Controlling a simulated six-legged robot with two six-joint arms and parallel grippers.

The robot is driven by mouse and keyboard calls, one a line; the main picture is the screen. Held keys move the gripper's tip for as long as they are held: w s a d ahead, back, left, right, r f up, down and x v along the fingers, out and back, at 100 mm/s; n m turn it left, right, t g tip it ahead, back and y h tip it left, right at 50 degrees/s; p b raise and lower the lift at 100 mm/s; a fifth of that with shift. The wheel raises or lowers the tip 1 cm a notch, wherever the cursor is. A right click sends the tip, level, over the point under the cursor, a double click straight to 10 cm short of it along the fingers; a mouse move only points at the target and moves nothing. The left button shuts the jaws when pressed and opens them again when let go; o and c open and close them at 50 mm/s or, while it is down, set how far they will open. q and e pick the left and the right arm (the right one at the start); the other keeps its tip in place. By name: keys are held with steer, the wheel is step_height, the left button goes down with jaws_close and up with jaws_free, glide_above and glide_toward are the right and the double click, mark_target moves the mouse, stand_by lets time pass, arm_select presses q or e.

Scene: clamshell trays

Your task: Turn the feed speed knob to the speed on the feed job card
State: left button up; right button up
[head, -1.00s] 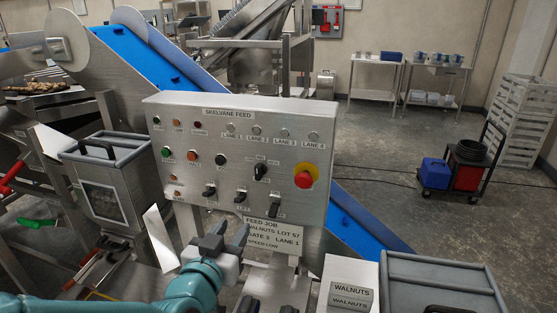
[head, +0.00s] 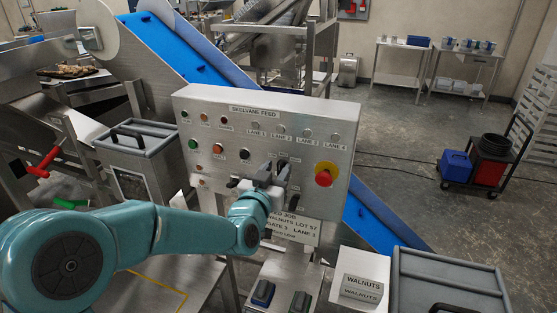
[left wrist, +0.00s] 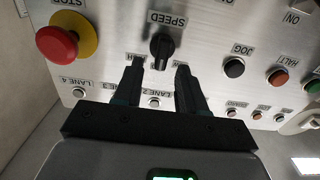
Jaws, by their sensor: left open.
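The feed speed knob (left wrist: 162,45), black with a raised ridge, is on the metal control panel (left wrist: 205,48) under the upside-down word SPEED in the left wrist view. Its ridge runs roughly up and down there. My left gripper (left wrist: 158,70) is open, its two dark fingertips just short of the knob, one to each side; I see no contact. In the head view my left gripper (head: 274,172) is in front of the panel (head: 205,105) and hides the knob. My right gripper is not in view.
A red emergency stop (head: 323,178) on yellow is right of my gripper. Lane buttons and coloured push buttons surround the knob.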

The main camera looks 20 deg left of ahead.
arm_select(q)
steer(key=shift+w, duration=0.85)
steer(key=shift+w, duration=0.1)
jaws_close()
steer(key=shift+f, duration=0.1)
steer(key=n+b, duration=0.2)
steer(key=b, duration=0.1)
steer(key=n+b, duration=0.2)
steer(key=b, duration=0.2)
steer(key=a+n+b, duration=0.1)
steer(key=n+b, duration=0.1)
steer(key=b, duration=0.2)
steer(key=shift+f+n, duration=0.25)
steer(key=shift+n, duration=0.05)
steer(key=shift+r+n+b, duration=0.1)
steer(key=shift+n+b, duration=1.1)
steer(key=shift+b, duration=0.05)
steer(key=shift+a, duration=0.1)
